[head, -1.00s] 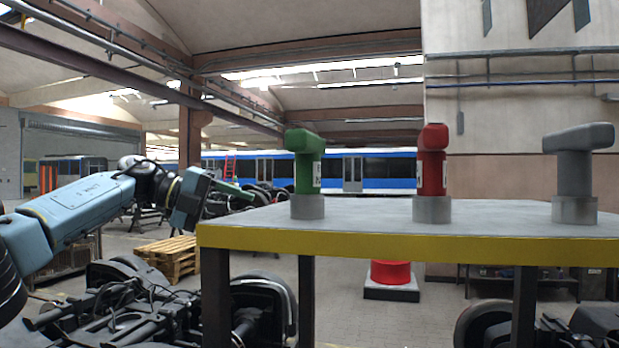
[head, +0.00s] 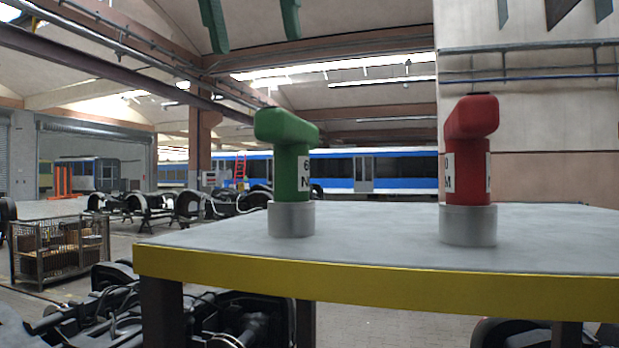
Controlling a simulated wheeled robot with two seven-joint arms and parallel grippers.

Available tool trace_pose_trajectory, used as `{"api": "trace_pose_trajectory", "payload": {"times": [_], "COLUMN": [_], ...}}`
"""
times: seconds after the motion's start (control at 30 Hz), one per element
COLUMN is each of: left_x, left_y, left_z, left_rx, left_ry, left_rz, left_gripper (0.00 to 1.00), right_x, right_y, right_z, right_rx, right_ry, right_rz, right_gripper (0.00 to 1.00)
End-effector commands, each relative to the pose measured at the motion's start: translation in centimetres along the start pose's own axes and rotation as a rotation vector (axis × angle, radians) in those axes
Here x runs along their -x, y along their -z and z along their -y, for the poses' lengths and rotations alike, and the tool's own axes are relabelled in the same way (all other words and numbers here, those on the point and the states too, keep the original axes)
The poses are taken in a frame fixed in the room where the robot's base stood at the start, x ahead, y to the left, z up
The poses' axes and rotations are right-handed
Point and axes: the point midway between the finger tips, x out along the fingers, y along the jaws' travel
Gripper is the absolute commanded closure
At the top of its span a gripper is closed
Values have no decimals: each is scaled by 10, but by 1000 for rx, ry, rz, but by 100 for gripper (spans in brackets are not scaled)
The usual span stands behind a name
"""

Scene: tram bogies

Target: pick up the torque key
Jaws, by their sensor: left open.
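A green torque key (head: 291,158) with a T-shaped head and a white label stands upright in a grey round base at the left of the table. A red torque key (head: 469,150) of like shape stands upright in its own grey base (head: 467,225) to the right. My left gripper (head: 256,44) shows only as two green fingers at the top edge, pointing down. They are spread apart and empty, above the green key in the picture and not touching it. The rest of that arm is out of frame. My right gripper is not in view.
The table (head: 380,285) has a grey top and a yellow front edge. Its top is clear between the keys. Dark bogie parts (head: 250,320) lie below at the left. A mesh crate (head: 60,245) stands on the floor far left.

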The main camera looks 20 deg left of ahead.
Motion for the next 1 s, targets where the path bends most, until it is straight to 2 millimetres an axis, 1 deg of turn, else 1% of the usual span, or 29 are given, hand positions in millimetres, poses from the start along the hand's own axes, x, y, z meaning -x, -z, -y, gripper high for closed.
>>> {"api": "trace_pose_trajectory", "payload": {"times": [0.03, 0.1, 0.17, 0.27, 0.4, 0.47, 0.57, 0.7, 0.83, 0.97, 1.0], "left_x": [-1, -3, -6, -13, -22, -25, -28, -32, -50, -62, -69], "left_y": [2, 2, 2, 2, 2, 2, 2, 2, 2, 2, 2], "left_z": [10, 17, 19, 19, 19, 19, 19, 18, 18, 17, 18], "left_rx": [-14, -24, -29, -31, -32, -32, -32, -31, -33, -30, -32], "left_ry": [-17, -28, -31, -31, -32, -32, -31, -26, -29, -27, -29], "left_rz": [2, -1, -6, -17, -24, -23, -17, -1, -10, -3, -7], "left_gripper": [38, 38, 38, 38, 38, 38, 38, 38, 38, 38, 38], "right_x": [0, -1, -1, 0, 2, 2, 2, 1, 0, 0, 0], "right_y": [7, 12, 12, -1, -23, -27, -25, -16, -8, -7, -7], "right_z": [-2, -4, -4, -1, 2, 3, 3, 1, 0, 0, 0], "right_rx": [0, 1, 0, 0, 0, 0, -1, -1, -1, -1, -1], "right_ry": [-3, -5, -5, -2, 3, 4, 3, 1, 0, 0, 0], "right_rz": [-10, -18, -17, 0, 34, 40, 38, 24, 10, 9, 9], "right_gripper": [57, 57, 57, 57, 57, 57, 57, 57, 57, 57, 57]}}
